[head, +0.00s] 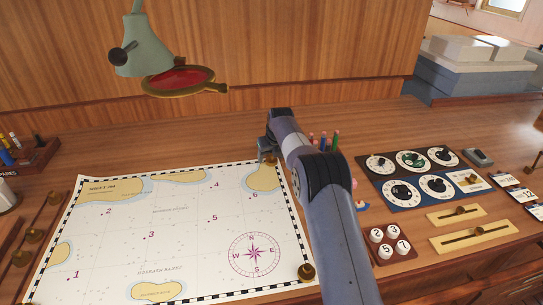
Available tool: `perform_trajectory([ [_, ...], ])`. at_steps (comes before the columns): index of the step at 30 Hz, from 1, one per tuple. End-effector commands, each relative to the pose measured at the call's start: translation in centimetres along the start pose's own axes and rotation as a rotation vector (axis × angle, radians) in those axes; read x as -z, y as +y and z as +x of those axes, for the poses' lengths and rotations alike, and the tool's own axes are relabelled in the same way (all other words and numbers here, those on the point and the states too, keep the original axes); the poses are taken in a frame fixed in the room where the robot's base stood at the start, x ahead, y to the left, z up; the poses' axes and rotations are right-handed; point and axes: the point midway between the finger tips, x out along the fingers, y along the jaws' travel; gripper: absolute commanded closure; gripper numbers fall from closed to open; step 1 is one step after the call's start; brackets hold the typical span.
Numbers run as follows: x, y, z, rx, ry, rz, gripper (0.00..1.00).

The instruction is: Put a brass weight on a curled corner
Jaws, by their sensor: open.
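A white sea chart (185,235) with a checkered border lies on the wooden desk. One brass weight (306,272) stands on its lower right corner. A small brass-coloured thing, which looks like another weight (269,159), is at the upper right corner, partly hidden by my gripper. My gripper (265,151) is open and points down over that corner, right at or just above this thing; I cannot tell whether they touch. The lower left corner is at the picture's edge.
Coloured pencils (323,141) stand behind my arm. Dial panels (415,175), a numbered block (390,243) and brass sliders (470,236) fill the right side. A pen holder (25,153) is far left.

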Motion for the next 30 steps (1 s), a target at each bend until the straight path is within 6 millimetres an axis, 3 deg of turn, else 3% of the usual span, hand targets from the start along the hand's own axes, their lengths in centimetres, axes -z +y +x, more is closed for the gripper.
perform_trajectory([
  [8, 0.0, 0.0, -1.4, 0.000, -0.002, 0.000, 0.35],
  [21, 0.0, 0.0, -9.2, 0.001, -0.003, 0.000, 0.35],
  [30, 0.0, 0.0, -10.8, 0.000, 0.000, 0.000, 0.35],
])
